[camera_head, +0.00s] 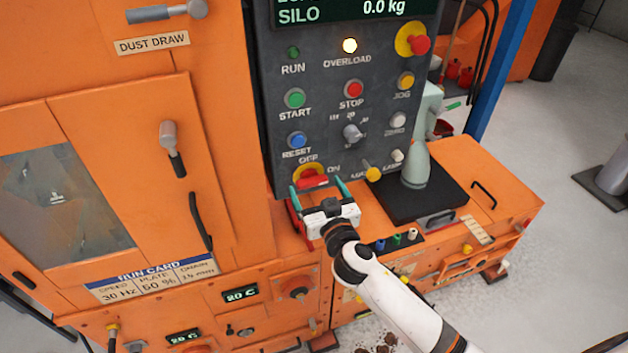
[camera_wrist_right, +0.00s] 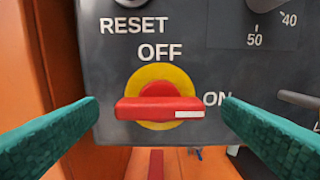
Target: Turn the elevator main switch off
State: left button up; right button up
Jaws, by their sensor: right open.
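The main switch (camera_head: 312,178) is a red handle on a yellow disc, low on the dark control panel (camera_head: 330,100). In the right wrist view the red handle (camera_wrist_right: 160,108) lies level, with its white mark at the right end, beside the word ON. The word OFF stands above the disc. My right gripper (camera_head: 318,188) is open in front of the switch. In the right wrist view its two teal fingers (camera_wrist_right: 160,115) stand left and right of the handle, apart from it. My left gripper is not in view.
The panel carries a lit overload lamp (camera_head: 349,45), a red stop button (camera_head: 354,89), a blue reset button (camera_head: 297,139) and a red emergency button (camera_head: 419,44). A grey-green bottle-shaped thing (camera_head: 415,165) stands on a black plate to the right. An orange cabinet (camera_head: 225,130) borders the panel's left.

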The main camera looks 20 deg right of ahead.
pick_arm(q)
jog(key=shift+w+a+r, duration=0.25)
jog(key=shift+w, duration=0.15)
pick_arm(e)
jog(key=shift+w, duration=1)
jog(key=c, duration=1)
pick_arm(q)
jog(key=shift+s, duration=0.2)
